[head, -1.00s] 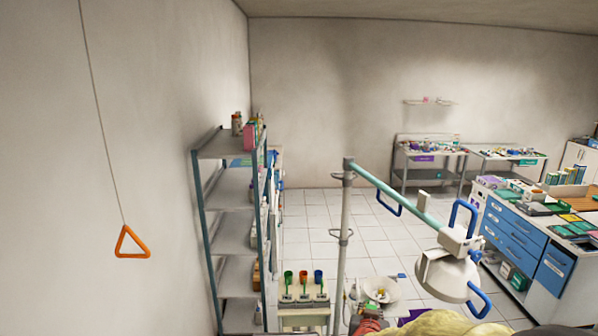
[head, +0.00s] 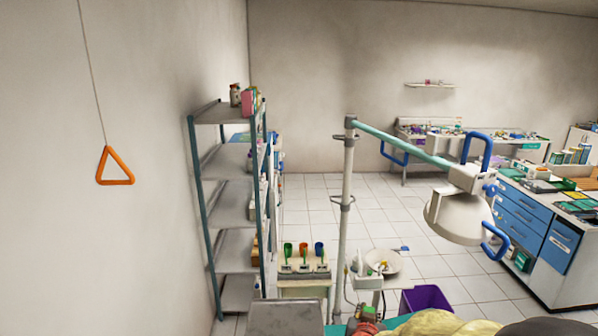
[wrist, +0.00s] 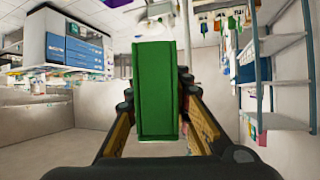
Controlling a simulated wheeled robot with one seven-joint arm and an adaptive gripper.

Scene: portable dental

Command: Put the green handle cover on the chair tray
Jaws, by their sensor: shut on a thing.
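The green handle cover (wrist: 158,90) is a long green channel-shaped piece in the middle of the wrist view. My gripper (wrist: 157,105) is shut on it, with a finger along each side. My gripper and the cover do not show in the head view. A flat grey surface (head: 285,318) at the bottom edge of the head view, left of the teal chair edge (head: 335,329), may be the chair tray; it is partly cut off, and no green cover shows on it.
A lamp (head: 458,215) with blue handles hangs from a pole (head: 346,225). A tall shelf rack (head: 230,218) stands at left, beside a small stand with coloured cups (head: 303,258). A blue-drawer cabinet (head: 545,245) is at right. Open floor (head: 310,205) lies behind.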

